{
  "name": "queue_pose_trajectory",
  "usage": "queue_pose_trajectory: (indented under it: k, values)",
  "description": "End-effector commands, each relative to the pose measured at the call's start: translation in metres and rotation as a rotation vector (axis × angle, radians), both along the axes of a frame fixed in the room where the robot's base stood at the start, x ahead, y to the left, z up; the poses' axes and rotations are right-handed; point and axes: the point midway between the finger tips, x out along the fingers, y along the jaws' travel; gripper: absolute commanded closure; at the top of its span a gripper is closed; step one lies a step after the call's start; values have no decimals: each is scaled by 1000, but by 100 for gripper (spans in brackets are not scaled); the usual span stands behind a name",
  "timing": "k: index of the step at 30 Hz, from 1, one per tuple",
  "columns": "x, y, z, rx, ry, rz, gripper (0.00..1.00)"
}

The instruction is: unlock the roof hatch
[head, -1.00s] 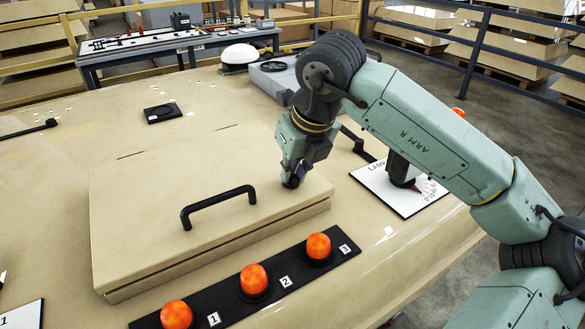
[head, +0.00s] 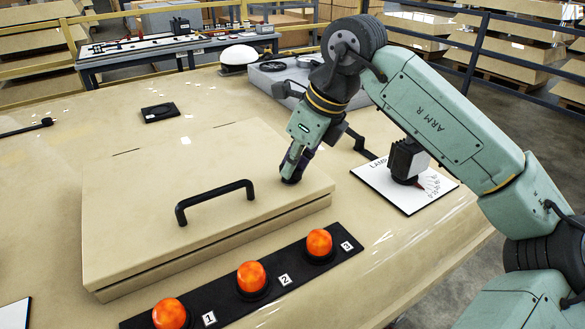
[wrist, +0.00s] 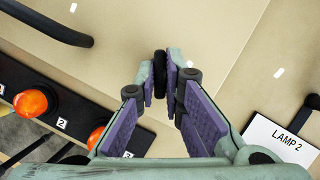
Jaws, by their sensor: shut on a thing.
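The roof hatch (head: 130,205) is a raised beige panel lying flat, with a black bar handle (head: 215,198) on top. The handle also shows at the upper left of the wrist view (wrist: 52,24). My gripper (head: 292,176) reaches down to this corner from the upper right. In the wrist view my purple-padded fingers (wrist: 161,82) are shut on the knob, one on each side.
A black strip (head: 270,297) with orange lamps (head: 250,276) numbered 1, 2 and 3 runs along the hatch's front. A white "LAMP 2" plate (head: 405,200) with a black device (head: 407,160) lies right of the hatch. A workbench (head: 175,55) stands behind.

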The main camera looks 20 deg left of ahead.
Motion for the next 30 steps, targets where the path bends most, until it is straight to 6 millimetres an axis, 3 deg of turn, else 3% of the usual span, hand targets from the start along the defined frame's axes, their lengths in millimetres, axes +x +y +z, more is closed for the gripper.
queue_pose_trajectory:
  k: [30]
  values:
    - [5, 2, 1, 0, 1, 918, 100]
